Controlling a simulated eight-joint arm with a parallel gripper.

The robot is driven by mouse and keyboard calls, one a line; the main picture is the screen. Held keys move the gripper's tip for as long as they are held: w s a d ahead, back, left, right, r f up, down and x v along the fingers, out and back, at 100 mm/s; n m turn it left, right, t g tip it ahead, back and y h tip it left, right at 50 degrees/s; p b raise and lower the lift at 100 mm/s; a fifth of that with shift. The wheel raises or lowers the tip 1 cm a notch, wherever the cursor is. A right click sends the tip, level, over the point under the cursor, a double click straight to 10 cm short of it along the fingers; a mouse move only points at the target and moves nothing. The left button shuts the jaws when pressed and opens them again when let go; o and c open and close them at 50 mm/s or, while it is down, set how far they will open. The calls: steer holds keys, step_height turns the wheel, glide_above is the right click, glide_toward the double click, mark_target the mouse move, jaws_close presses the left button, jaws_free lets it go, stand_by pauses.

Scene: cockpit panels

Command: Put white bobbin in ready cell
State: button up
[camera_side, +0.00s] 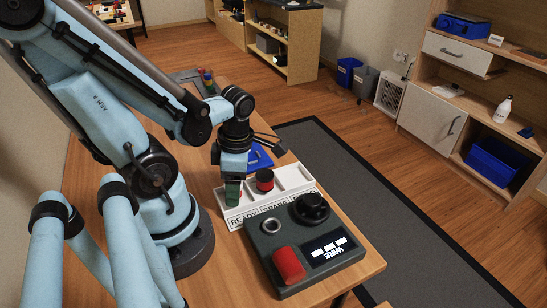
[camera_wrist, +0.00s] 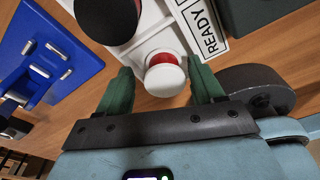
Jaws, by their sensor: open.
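The white bobbin (camera_wrist: 165,78), with a red winding, stands upright at the end of the white tray (camera_side: 236,212) by the READY label (camera_wrist: 210,35). It appears to be in that end cell, though its base is hidden. My gripper (camera_wrist: 162,88) is open, its green fingers on either side of the bobbin with small gaps visible. In the side view my gripper (camera_side: 233,190) is lowered at the tray's left end and hides the white bobbin. A black-topped bobbin with red winding (camera_side: 265,176) stands in the neighbouring cell; it also shows in the wrist view (camera_wrist: 103,18).
A dark control box (camera_side: 270,250) with a red cylinder (camera_side: 288,265), black knob (camera_side: 311,207) and WIRE display (camera_side: 328,250) stands close in front of the tray. A blue holder (camera_wrist: 62,40) lies beyond the tray. The farther tray cells (camera_side: 293,177) look empty.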

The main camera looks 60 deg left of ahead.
steer(key=shift+r, duration=0.15)
steer(key=shift+w+r, duration=0.65)
steer(key=shift+r, duration=5.2)
steer(key=w+d+m+t, duration=0.3)
steer(key=w+m, duration=0.3)
steer(key=m, duration=0.9)
steer(key=w+d+m+t, duration=0.3)
steer(key=w+m+t, duration=0.2)
steer(key=m, duration=1.1)
steer(key=shift+w+f+h, duration=0.15)
steer(key=shift+w+h, duration=0.15)
steer(key=shift+w, duration=0.55)
